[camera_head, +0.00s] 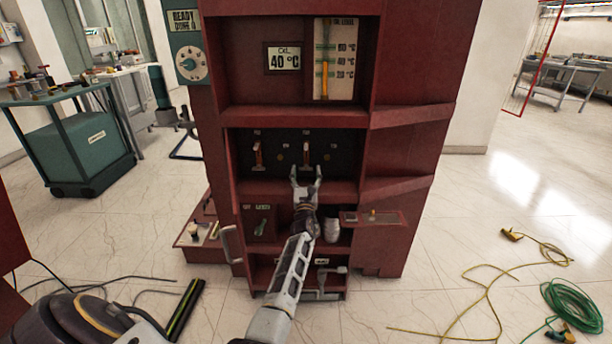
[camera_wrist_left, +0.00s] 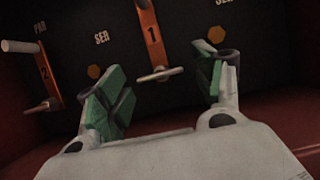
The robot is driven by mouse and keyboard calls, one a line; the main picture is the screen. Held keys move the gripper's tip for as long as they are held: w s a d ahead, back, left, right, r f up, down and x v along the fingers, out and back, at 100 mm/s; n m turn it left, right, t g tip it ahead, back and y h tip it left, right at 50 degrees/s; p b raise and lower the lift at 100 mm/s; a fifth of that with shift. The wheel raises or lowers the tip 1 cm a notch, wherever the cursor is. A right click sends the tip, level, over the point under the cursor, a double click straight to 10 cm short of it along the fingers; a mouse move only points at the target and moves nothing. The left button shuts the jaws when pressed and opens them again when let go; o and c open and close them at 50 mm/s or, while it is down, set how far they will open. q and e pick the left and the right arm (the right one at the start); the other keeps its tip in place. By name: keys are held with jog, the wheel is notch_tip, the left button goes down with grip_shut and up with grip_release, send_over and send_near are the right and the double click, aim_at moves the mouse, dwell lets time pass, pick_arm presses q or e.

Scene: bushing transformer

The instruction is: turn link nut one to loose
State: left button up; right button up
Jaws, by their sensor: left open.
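The orange link marked 1 (camera_wrist_left: 152,30) hangs on the dark panel, and a pale flat wing-like nut (camera_wrist_left: 160,74) sits at its lower end. The link also shows in the head view (camera_head: 306,150). My left gripper (camera_head: 306,180) is open in front of the panel, just below link 1. In the left wrist view its green-padded fingers (camera_wrist_left: 166,84) stand either side of the nut, with gaps on both sides; I cannot tell whether it is between the pads in depth. A second orange link marked 2 (camera_wrist_left: 44,72) is to the left. My right gripper is not in view.
Orange hexagons (camera_wrist_left: 95,71) flank link 1 on the panel. The red cabinet (camera_head: 410,150) has a ledge below the panel recess. A dial unit (camera_head: 192,62) is at upper left. Yellow and green cables (camera_head: 572,305) lie on the floor at right.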

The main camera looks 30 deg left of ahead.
pick_arm(q)
jog(key=shift+c, duration=0.3)
jog(key=c, duration=1)
jog(key=shift+o, duration=0.2)
